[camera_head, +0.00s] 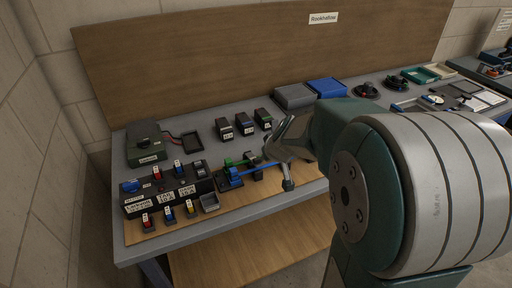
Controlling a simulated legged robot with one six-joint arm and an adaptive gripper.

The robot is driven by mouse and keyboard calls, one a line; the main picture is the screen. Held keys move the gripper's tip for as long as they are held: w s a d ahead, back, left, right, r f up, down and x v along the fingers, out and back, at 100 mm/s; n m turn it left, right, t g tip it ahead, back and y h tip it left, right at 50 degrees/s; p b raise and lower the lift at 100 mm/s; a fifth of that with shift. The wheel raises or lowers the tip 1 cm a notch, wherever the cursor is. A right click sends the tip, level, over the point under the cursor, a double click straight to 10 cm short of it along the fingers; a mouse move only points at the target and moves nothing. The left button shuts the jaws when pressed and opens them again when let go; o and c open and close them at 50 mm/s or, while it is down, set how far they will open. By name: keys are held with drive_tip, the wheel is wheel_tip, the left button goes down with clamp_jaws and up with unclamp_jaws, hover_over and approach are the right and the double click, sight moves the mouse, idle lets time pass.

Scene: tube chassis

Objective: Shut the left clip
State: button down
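A blue clip (233,178) sits on the wooden board in front of the bench, left of my gripper. A thin blue bar (256,169) runs from it up and right to my gripper. A green part (233,162) lies just behind the blue clip, with dark parts beside it. Which of these is the left clip is not clear at this size. My gripper (284,163) is over the right end of these parts, partly hidden by my own wrist.
A labelled black panel (165,192) with coloured switches stands left of the clip. Black blocks (244,124), a green box (146,146) and grey and blue bins (326,88) stand behind. My arm covers the right foreground.

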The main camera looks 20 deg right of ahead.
drive_tip(key=s+a+r, duration=0.2)
drive_tip(key=s+a, duration=0.2)
drive_tip(key=s, duration=0.3)
drive_tip(key=s+a+r+g, duration=0.1)
drive_tip(key=s+a+r, duration=0.2)
drive_tip(key=s, duration=0.4)
drive_tip(key=s+a+r, duration=0.3)
drive_tip(key=s+a, duration=0.1)
drive_tip(key=s, duration=0.4)
drive_tip(key=shift+a+r+g, duration=0.2)
drive_tip(key=shift+a+g, duration=0.15)
drive_tip(key=shift+g, duration=0.05)
